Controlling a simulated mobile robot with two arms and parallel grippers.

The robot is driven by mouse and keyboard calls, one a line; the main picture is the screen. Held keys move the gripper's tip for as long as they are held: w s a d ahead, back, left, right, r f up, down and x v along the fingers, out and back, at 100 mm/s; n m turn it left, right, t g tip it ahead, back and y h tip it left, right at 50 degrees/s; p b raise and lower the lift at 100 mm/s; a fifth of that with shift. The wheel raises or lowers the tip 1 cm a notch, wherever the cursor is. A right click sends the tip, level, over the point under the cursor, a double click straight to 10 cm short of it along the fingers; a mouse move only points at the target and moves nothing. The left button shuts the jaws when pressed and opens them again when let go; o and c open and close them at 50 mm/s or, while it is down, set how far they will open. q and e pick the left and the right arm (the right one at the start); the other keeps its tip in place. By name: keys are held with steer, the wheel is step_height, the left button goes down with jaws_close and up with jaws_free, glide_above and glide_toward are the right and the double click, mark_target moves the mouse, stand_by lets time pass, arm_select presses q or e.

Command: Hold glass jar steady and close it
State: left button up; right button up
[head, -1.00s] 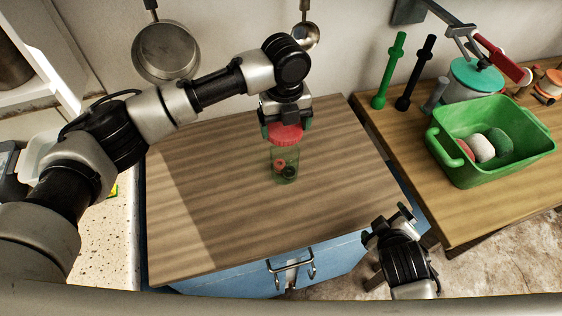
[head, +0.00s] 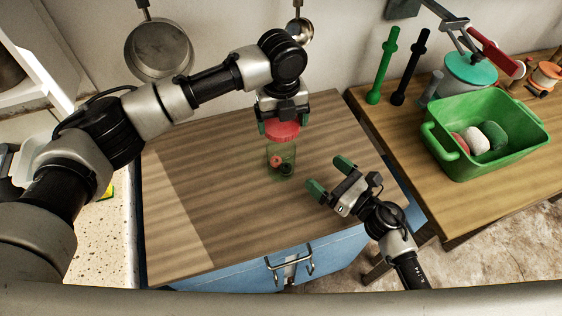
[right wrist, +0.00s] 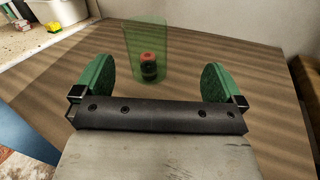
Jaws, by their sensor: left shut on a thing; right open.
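A clear greenish glass jar (head: 283,158) stands upright on the wooden worktop, with small red and dark items inside. A red lid (head: 282,131) is at its mouth; whether it is seated cannot be told. My left gripper (head: 284,127) comes from behind and above and is shut on the red lid. My right gripper (head: 330,176) is open and empty, to the right and front of the jar, its green fingertips pointing towards it. In the right wrist view the jar (right wrist: 147,60) stands beyond and between the open fingers (right wrist: 157,85), apart from them; the lid is out of that view.
The wooden worktop (head: 190,215) is otherwise clear around the jar. To the right, a second wooden table (head: 450,205) bears a green basin (head: 485,150) with several rounded objects. A pan (head: 158,50) hangs on the wall behind.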

mark_target(293, 160)
steer(key=shift+s+a+f+n+g+y, duration=0.15)
steer(key=shift+a+f+n+g+y, duration=0.2)
steer(key=shift+n, duration=0.4)
steer(key=shift+s+a+f+n+g+y, duration=0.1)
steer(key=shift+s+f+n+g+y, duration=0.1)
steer(key=shift+n+g, duration=0.4)
steer(key=shift+w+a, duration=0.1)
steer(key=x, duration=1.1)
steer(key=shift+w+a+r, duration=0.1)
steer(key=shift+w+a, duration=0.15)
steer(key=shift+w, duration=0.1)
steer(key=c, duration=1.2)
arm_select(q)
steer(key=shift+f, duration=2.5)
arm_select(e)
steer(key=shift+c, duration=0.2)
arm_select(q)
steer(key=shift+f, duration=0.85)
steer(key=shift+f, duration=0.55)
